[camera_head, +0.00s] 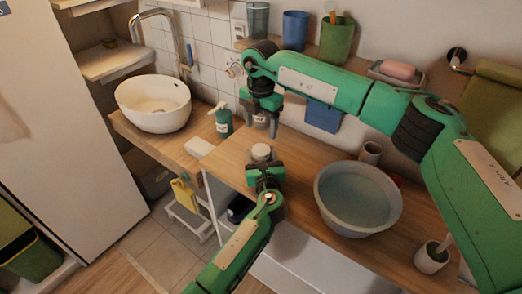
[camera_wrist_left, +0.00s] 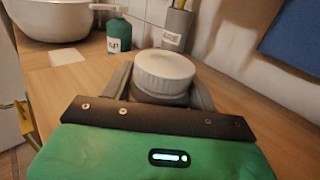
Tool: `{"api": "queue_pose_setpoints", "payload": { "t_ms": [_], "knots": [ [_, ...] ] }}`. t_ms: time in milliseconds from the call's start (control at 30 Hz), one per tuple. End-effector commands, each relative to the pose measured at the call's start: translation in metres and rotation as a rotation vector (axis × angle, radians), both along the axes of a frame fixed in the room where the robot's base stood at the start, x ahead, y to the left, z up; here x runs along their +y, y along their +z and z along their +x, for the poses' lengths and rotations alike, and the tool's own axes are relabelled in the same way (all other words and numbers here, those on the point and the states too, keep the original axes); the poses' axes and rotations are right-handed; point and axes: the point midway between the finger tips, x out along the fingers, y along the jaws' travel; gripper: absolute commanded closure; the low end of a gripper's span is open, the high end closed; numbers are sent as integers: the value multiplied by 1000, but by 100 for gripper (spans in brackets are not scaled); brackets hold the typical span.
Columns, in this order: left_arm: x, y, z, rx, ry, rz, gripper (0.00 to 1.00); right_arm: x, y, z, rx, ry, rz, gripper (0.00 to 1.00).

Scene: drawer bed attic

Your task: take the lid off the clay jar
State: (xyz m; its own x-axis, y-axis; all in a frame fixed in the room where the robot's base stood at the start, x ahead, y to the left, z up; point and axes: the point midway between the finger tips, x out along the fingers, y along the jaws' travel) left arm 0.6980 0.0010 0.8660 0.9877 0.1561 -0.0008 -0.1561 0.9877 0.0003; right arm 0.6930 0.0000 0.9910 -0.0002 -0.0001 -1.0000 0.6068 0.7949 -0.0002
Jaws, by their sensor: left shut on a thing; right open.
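A small jar stands on the wooden counter, with a pale ribbed round lid (camera_head: 261,151) seated on top. The left wrist view shows the lid (camera_wrist_left: 164,68) close up, with the darker jar body (camera_wrist_left: 160,98) just below it. My left gripper (camera_head: 264,168) is shut on the jar body, its fingers on both sides below the lid. The lower jar body is hidden behind my left gripper.
A labelled grey container (camera_wrist_left: 176,27) and a green pump bottle (camera_head: 223,120) stand behind the jar. A large grey basin (camera_head: 325,208) is to the right, with a small cup (camera_head: 371,152) behind it. A white sink (camera_head: 153,104) is at left. The counter's front edge is near.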

Motion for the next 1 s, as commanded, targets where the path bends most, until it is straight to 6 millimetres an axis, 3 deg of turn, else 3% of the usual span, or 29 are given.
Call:
{"api": "queue_pose_setpoints", "payload": {
  "t_ms": [167,700,1000],
  "knots": [
    [0,0,0,-1,0,0,100,2,0,-1,0,-154,3,33],
    [0,0,0,-1,0,0,100,2,0,-1,0,-974,1,33],
    [0,0,0,-1,0,0,100,0,-3,-1,1,-1151,-1,33]
  ]
}}
